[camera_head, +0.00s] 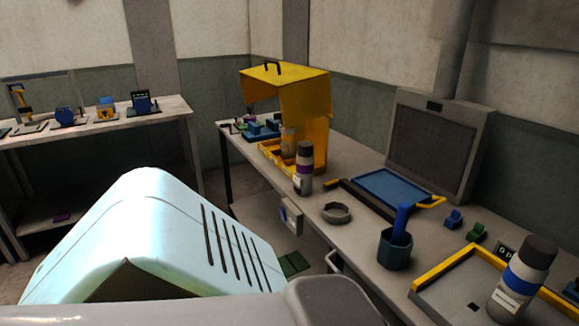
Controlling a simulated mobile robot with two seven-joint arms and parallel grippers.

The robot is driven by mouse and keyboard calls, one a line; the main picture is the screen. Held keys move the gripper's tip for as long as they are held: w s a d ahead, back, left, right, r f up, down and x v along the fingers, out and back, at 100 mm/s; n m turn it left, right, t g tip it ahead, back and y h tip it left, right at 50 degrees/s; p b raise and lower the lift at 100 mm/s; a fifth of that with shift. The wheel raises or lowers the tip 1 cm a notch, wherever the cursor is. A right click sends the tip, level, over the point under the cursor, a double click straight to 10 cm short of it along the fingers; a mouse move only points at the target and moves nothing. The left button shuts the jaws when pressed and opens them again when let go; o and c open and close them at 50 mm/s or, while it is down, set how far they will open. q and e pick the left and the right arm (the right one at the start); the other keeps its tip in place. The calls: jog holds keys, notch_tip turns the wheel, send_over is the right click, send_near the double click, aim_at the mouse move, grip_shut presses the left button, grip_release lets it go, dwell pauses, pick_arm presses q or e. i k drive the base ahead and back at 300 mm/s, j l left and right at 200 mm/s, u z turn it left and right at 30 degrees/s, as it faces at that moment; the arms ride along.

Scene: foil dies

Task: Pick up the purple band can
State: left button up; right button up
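The purple band can (303,168) stands upright on the workbench (355,229), near its front edge. It has a dark cap, a purple band and a pale lower body. It stands just in front of the yellow hooded box. Neither of my grippers shows in the head view. Large pale blue and grey parts fill the lower left and bottom of the view and hide the floor there.
A yellow hooded box (286,88) stands behind the purple band can. A round grey dish (337,213), a dark green cup (394,250), a blue tray (385,186) and a yellow-edged tray (437,272) lie to the right. A second table (160,118) stands at the back left.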

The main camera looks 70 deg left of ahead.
aim_at(303, 179)
jog(key=u, duration=0.45)
jog(key=i+l+u, duration=0.1)
jog(key=u, duration=0.85)
jog(key=i+l+u, duration=0.1)
jog(key=u, duration=0.35)
jog(key=l+u, duration=0.15)
jog(key=u, duration=0.3)
